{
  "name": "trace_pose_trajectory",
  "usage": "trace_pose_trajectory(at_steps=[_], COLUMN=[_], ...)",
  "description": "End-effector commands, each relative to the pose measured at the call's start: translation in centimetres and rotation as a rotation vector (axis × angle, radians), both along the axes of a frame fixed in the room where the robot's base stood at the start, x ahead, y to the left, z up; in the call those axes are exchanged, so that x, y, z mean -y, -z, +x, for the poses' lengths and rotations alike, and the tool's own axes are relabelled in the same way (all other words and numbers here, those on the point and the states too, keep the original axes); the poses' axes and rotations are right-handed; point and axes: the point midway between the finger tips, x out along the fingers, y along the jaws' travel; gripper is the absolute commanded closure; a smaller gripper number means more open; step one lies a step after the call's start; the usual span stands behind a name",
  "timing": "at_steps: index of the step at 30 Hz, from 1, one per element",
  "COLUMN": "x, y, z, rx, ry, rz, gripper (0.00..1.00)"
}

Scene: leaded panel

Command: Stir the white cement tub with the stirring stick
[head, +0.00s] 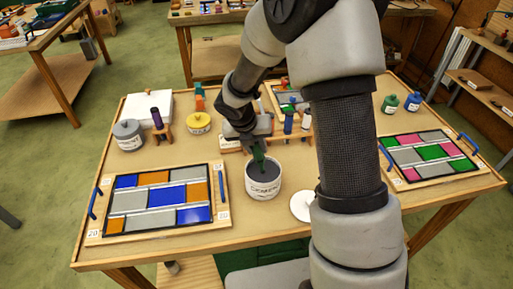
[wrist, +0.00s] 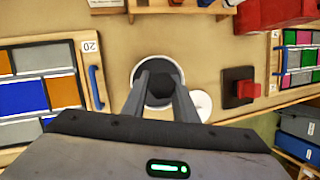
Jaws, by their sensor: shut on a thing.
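The white cement tub (head: 263,189) stands near the table's front middle, open, with dark grey contents. In the wrist view its white rim (wrist: 137,72) shows around and behind my fingers. My gripper (head: 255,145) is directly above the tub, pointing down, its fingers shut on the stirring stick. In the wrist view my gripper (wrist: 161,82) covers the middle of the tub, and I cannot make out the stick apart from the dark contents.
A leaded panel (head: 157,201) with blue handles lies close left of the tub; another panel (head: 431,155) lies at the right. A white disc (head: 302,206) lies just right of the tub. A grey pot (head: 128,135) and a yellow pot (head: 199,123) stand behind, left.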

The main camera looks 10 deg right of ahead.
Motion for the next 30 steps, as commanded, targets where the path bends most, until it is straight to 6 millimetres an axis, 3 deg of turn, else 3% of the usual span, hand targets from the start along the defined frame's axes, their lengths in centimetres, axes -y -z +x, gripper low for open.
trace_pose_trajectory(at_steps=[8, 30], x=[0.0, 0.0], y=[-0.6, -6.5], z=[0.1, 0.1], rx=[0.003, 0.003], ry=[0.002, 0.002], rz=[0.001, 0.000], gripper=[0.96, 0.96])
